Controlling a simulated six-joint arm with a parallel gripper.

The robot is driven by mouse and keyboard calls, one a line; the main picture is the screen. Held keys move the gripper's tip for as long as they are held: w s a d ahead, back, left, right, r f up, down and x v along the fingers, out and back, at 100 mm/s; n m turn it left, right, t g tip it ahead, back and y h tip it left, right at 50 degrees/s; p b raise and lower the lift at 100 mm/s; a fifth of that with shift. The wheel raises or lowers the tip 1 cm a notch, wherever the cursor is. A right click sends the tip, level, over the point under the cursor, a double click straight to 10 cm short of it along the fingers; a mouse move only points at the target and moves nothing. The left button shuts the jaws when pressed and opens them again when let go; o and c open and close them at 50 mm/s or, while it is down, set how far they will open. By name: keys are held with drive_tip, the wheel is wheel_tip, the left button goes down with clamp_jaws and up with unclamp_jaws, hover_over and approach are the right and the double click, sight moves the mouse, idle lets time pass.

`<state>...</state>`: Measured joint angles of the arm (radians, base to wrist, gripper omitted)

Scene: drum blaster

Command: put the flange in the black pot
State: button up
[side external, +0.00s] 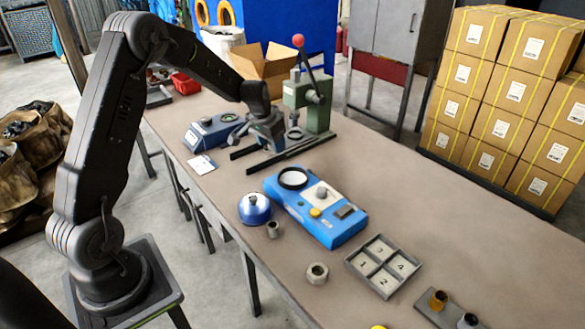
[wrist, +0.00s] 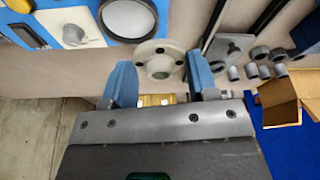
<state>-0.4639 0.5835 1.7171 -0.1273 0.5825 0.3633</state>
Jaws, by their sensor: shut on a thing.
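The flange (wrist: 158,60) is a pale grey disc with bolt holes and a raised hub. In the wrist view it sits between the blue fingertips of my gripper (wrist: 160,78), which is shut on it. In the side external view my gripper (side external: 270,138) is low over the far part of the bench, beside the green press; the flange is hard to make out there. The black pot (side external: 293,178) looks like a round black-rimmed dish with a pale inside, on a blue device. It also shows in the wrist view (wrist: 127,17), left of the flange.
The green press (side external: 308,100) with a red-knobbed lever stands right of my gripper. Dark rails (side external: 290,157) lie below. The blue device (side external: 320,218), a blue domed object (side external: 254,208), a nut (side external: 317,273) and a numbered tray (side external: 382,265) are nearer.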

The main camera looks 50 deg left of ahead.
drive_tip(key=w+d+f, duration=0.3)
drive_tip(key=w+d, duration=0.1)
drive_tip(key=shift+w+d+f, duration=0.15)
drive_tip(key=shift+f, duration=2.15)
drive_tip(key=shift+f, duration=0.1)
drive_tip(key=shift+f, duration=0.45)
drive_tip(key=o, duration=1)
drive_tip(key=shift+o, duration=0.2)
